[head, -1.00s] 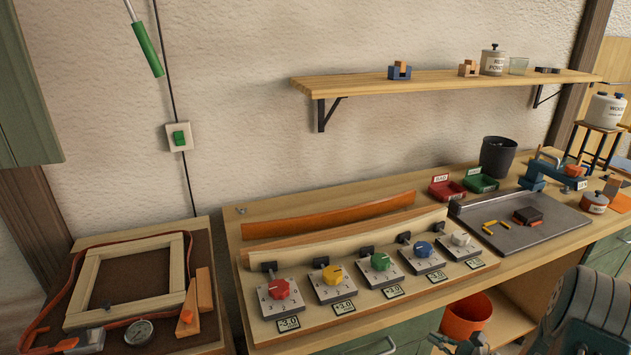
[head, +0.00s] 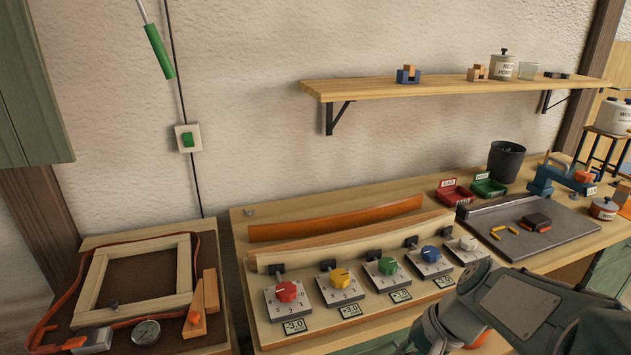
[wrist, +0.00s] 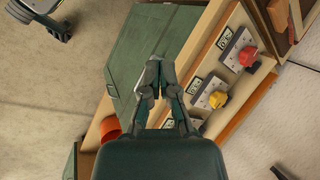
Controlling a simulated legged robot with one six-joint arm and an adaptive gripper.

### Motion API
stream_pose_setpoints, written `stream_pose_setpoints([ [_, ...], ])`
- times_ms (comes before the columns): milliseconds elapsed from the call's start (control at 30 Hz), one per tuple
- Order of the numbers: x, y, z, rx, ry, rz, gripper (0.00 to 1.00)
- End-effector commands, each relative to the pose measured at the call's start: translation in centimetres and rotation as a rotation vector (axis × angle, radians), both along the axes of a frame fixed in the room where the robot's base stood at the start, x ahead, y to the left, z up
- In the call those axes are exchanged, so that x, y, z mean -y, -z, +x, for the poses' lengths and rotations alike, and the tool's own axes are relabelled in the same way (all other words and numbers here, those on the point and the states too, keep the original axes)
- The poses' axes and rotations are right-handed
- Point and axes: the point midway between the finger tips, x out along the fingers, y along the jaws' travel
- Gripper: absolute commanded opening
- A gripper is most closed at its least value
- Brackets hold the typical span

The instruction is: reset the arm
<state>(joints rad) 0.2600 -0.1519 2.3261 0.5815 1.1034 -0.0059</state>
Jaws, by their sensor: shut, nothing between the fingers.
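My arm (head: 535,305) reaches in from the lower right corner in the head view, in front of the bench. In the wrist view my gripper (wrist: 154,75) is shut, with its fingertips together and nothing between them. Behind the fingers lies the green cabinet front (wrist: 150,45), apart from them as far as I can tell. In the head view the gripper end is partly cut off at the bottom edge.
A row of knob panels with red (head: 288,291), yellow (head: 340,276), green (head: 387,265), blue (head: 430,253) and white (head: 467,243) knobs stands near my arm. An orange bucket (wrist: 110,128) sits below. A shelf (head: 440,85) hangs above.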

Motion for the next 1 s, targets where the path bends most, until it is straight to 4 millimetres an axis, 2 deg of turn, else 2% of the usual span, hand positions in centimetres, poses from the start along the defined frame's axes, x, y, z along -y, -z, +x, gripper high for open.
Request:
stream_pose_setpoints([
  [200,0.0,-2.8,-3.4,0.195,-0.183,-0.260,0.00],
  [500,1.2,-6.2,-6.7,0.465,-0.370,-0.569,0.00],
  [667,1.6,-7.0,-7.3,0.530,-0.406,-0.638,0.00],
  [1000,1.6,-7.0,-7.4,0.536,-0.410,-0.646,0.00],
])
